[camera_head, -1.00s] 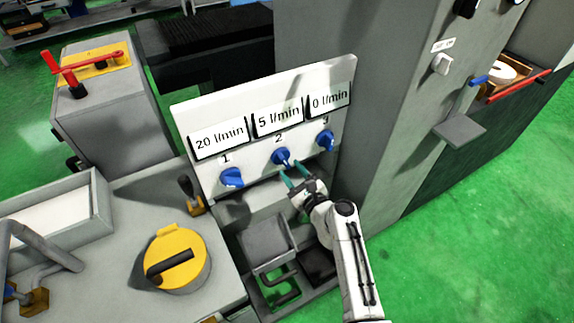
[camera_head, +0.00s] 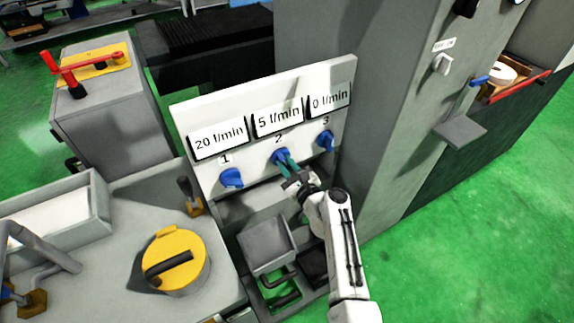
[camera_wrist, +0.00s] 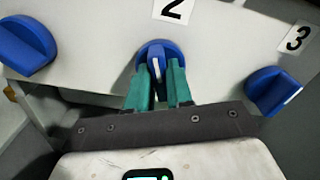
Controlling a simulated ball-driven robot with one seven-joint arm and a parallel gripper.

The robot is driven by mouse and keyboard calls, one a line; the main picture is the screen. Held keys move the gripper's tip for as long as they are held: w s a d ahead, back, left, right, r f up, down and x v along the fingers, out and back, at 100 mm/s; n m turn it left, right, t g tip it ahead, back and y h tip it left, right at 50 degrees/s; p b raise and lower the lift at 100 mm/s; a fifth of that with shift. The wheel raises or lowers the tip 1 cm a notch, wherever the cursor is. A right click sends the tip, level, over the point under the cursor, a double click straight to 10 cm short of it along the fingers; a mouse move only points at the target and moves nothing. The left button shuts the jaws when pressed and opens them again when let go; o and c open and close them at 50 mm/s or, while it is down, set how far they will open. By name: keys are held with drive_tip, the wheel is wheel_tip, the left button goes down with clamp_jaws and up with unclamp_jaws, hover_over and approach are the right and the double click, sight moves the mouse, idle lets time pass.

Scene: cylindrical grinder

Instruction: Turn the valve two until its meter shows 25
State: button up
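The blue knob of valve two (camera_head: 279,155) sits on a white sloped panel, under the label 2 and its meter (camera_head: 278,116), which reads 5 l/min. My gripper (camera_head: 286,160) is at this knob, with its green fingers on either side of the knob's handle. In the wrist view, the knob (camera_wrist: 158,52) lies straight ahead, with its raised handle between the two fingertips of my gripper (camera_wrist: 159,76). The fingers look closed in on the handle. They hide the lower part of the knob.
Valve one's blue knob (camera_head: 231,178) is to the left, its meter reading 20 l/min. Valve three's blue knob (camera_head: 326,140) is close on the right, its meter reading 0 l/min. A tall grey cabinet (camera_head: 390,120) stands right of the panel.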

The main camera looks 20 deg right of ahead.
clamp_jaws()
drive_tip(key=shift+n+b, duration=0.35)
drive_tip(key=shift+n, duration=0.05)
drive_tip(key=n+b, duration=0.3)
drive_tip(key=n, duration=0.1)
drive_tip(key=shift+a+f+n, duration=0.1)
drive_tip(key=shift+n, duration=0.2)
drive_tip(key=n+b, duration=0.2)
drive_tip(key=n, duration=0.1)
drive_tip(key=shift+n, duration=0.3)
drive_tip(key=shift+a+n+b, duration=0.1)
drive_tip(key=shift+n+b, duration=0.8)
drive_tip(key=shift+n, duration=0.9)
drive_tip(key=o, duration=0.5)
unclamp_jaws()
drive_tip(key=shift+w, duration=0.1)
